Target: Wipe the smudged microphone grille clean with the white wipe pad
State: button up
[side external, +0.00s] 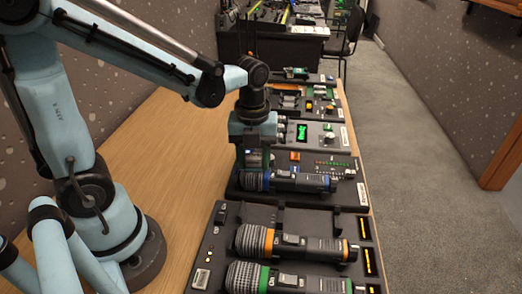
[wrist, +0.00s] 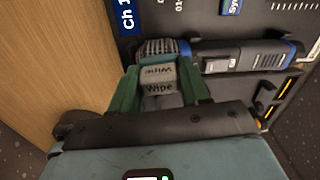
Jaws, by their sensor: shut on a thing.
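My gripper (side external: 254,163) points down over the grille end of the blue-ringed microphone (side external: 300,182). In the wrist view its green fingers (wrist: 158,78) are shut on the wipe pad (wrist: 159,86), a pale grey block marked "Wipe". The pad is at the near edge of the microphone's dark ribbed grille (wrist: 158,46). I cannot tell whether it touches the grille. The microphone lies on its side in a dark cradle, grille to the left. The pad and fingers hide part of the grille, and smudges are too small to make out.
An orange-ringed microphone (side external: 300,245) and a green-ringed microphone (side external: 290,278) lie in a dark tray nearer the side camera. Panels with lights and buttons (side external: 318,134) stand beyond. Bare wooden table (side external: 165,150) is to the left.

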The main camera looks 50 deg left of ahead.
jog(key=shift+w+a, duration=0.9)
jog(key=shift+s+d, duration=2.1)
jog(key=shift+w+a, duration=2.15)
jog(key=shift+a, duration=0.1)
jog(key=s+d, duration=0.4)
jog(key=shift+d, duration=0.1)
jog(key=shift+s+d+r, duration=0.1)
jog(key=shift+s+r, duration=0.05)
notch_tip(320, 180, up, 8)
